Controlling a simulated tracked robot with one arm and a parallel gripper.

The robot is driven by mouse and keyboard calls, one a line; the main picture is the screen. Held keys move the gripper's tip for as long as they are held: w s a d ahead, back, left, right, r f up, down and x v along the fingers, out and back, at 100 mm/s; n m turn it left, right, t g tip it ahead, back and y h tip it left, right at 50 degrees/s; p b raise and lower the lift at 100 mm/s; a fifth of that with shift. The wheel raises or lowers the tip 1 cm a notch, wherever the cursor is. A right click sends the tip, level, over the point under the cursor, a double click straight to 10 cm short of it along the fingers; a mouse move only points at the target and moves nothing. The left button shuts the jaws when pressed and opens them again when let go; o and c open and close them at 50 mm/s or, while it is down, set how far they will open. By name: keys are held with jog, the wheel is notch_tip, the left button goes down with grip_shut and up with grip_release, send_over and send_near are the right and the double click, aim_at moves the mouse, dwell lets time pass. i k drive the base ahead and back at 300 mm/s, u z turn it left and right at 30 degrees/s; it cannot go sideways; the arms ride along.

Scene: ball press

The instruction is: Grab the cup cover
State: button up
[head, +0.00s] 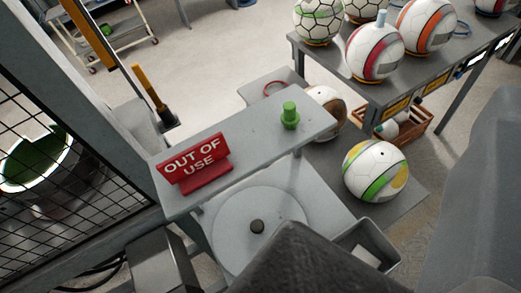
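A round, flat grey disc (238,229) with a dark knob (257,227) lies on the grey stand at lower centre; it looks like a cover, though I cannot confirm it is the cup cover. A small green stepped piece (290,116) stands upright on the grey shelf just above it. My gripper (400,162) shows as two large dark grey fingers, one at the bottom centre and one at the right edge. They are wide apart with nothing held between them. The bottom finger hides the lower right of the disc.
A red "OUT OF USE" sign (194,162) stands on the shelf (245,142). A white, green and yellow ball (376,171) lies right of it. A table (345,72) with several balls is at upper right. A mesh fence (65,170) and green-filled bucket (35,155) are at left.

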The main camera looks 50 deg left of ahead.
aim_at(245, 223)
jog(key=u, duration=0.45)
jog(key=k, duration=2.05)
jog(key=u, duration=0.5)
jog(key=i, duration=1.5)
